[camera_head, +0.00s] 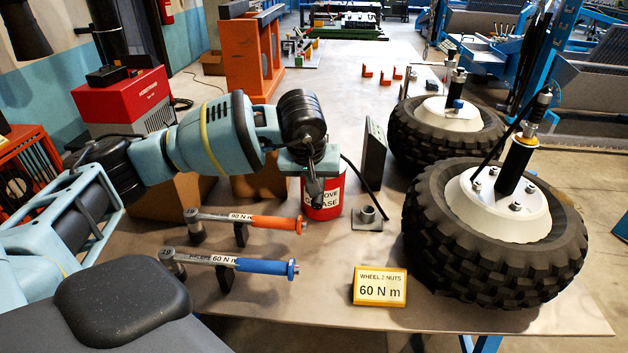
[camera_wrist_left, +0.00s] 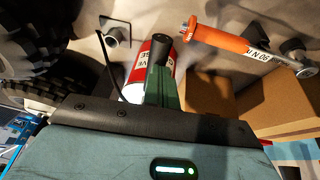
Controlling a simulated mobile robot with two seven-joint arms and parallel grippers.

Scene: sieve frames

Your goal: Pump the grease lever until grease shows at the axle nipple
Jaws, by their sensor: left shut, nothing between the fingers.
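The red and white grease can (camera_head: 332,207) stands on the table, partly hidden behind my left gripper (camera_head: 315,178). Its label is only partly readable. In the left wrist view the can (camera_wrist_left: 138,72) lies just beyond the gripper's greenish fingers, which are shut and empty. A dark lever grip (camera_wrist_left: 160,48) shows right at the fingertips, in front of the can; I cannot tell whether they touch. A grey metal plate with a short tube (camera_head: 368,215), perhaps the axle nipple, sits right of the can, near a black hose (camera_head: 362,176). I see no grease there. My right gripper is out of view.
Orange (camera_head: 275,222) and blue (camera_head: 262,266) torque wrenches rest on stands at the front left. A yellow-framed "60 N m" sign (camera_head: 380,303) stands at the front. Two big wheels (camera_head: 422,240) fill the right side. Cardboard boxes (camera_head: 178,198) are behind my left arm.

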